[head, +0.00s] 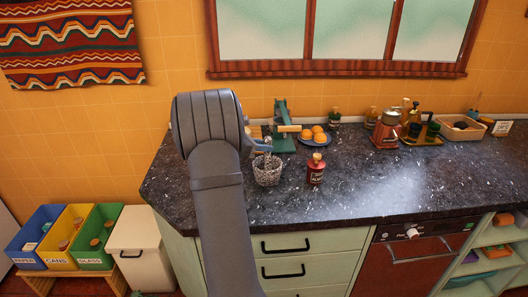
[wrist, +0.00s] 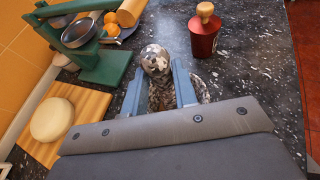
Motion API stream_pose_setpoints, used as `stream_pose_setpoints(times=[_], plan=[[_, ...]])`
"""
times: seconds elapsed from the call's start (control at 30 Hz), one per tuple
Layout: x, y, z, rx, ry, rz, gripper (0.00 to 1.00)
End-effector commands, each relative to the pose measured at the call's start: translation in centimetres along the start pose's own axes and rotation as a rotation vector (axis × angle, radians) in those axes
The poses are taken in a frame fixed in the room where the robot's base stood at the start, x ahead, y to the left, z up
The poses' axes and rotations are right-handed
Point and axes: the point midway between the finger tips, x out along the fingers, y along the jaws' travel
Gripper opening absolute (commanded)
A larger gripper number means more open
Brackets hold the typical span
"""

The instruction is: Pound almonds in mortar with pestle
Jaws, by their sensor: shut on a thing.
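The mortar (head: 267,174) is a speckled grey stone bowl on the dark counter, near its front edge in the head view. In the wrist view only parts of the mortar (wrist: 203,93) show, beneath my gripper. My gripper (wrist: 158,82) is shut on the pestle (wrist: 155,59), whose rounded, speckled stone end shows between the two blue fingers. In the head view my gripper (head: 262,146) is just above the mortar, partly behind my own arm. The pestle's lower end is hidden, so I cannot tell whether it touches the bowl. No almonds can be made out.
A red bottle (head: 316,168) stands close right of the mortar. A blue plate of oranges (head: 317,140) is behind. The counter's right front is clear.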

Motion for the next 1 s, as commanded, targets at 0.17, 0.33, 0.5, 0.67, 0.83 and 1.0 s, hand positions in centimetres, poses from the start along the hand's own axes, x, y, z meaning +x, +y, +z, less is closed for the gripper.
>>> stream_pose_setpoints(times=[0.17, 0.33, 0.5, 0.67, 0.83, 1.0], plan=[[-0.3, 0.2, 0.7, 0.0, -0.001, 0.001, 0.0], [-0.3, 0.2, 0.7, 0.001, -0.001, 0.001, 0.0], [-0.6, 0.2, 1.7, 0.004, -0.002, 0.002, 0.0], [-1.2, 0.2, 3.2, 0.003, -0.002, 0.002, 0.0], [-1.9, 0.2, 4.8, 0.005, -0.002, 0.001, 0.0], [-2.4, 0.2, 6.3, 0.003, -0.003, 0.001, 0.0]])
